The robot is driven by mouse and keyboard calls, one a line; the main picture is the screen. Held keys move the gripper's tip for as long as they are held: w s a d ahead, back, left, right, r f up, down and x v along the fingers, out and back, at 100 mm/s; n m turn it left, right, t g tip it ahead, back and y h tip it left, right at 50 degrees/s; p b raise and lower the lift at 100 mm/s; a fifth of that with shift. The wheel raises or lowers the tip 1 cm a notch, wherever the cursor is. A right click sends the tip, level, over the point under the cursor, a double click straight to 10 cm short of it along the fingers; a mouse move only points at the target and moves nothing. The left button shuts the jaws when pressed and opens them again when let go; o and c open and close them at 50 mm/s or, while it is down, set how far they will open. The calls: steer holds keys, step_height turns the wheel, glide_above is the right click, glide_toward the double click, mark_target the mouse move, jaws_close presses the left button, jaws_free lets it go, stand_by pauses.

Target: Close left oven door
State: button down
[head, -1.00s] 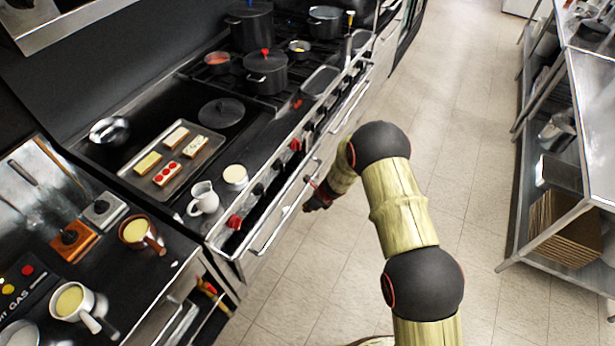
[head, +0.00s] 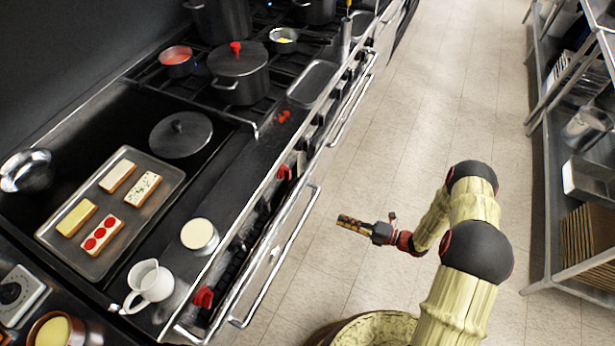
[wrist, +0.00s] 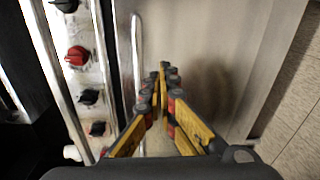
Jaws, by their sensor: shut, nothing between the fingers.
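The left oven door shows in the head view mainly by its long metal handle (head: 290,262), below the knobs at the stove's front. The door's face is mostly hidden at this steep angle. It looks upright and close to the stove front; I cannot tell whether it is fully flush. In the wrist view, the pale metal door panel (wrist: 215,55) fills the middle and right, with its handle (wrist: 138,50) left of the fingers. My gripper (head: 345,221) is shut and empty, over the aisle to the right of the handle and apart from it. Its fingertips (wrist: 163,70) meet in the wrist view.
Red knobs (head: 204,297) and black ones line the stove front. A metal shelf rack (head: 542,200) borders the aisle at right. The tiled floor (head: 410,110) between is clear.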

step_height(320, 180, up, 5)
steer(key=w+m+t+y, duration=0.1)
steer(key=w+y, duration=0.1)
steer(key=b, duration=0.4)
glide_toward(304, 188)
steer(key=x, duration=0.2)
steer(key=f+x, duration=0.1)
steer(key=x, duration=0.3)
steer(key=shift+w+a+f, duration=0.1)
steer(key=shift+w+a, duration=0.05)
steer(key=shift+a, duration=0.35)
steer(key=shift+p, duration=0.3)
steer(key=shift+h, duration=0.6)
steer(key=x, duration=0.1)
steer(key=p+x, duration=0.1)
steer(key=x, duration=0.1)
steer(key=r+p+x, duration=0.1)
steer(key=x, duration=0.1)
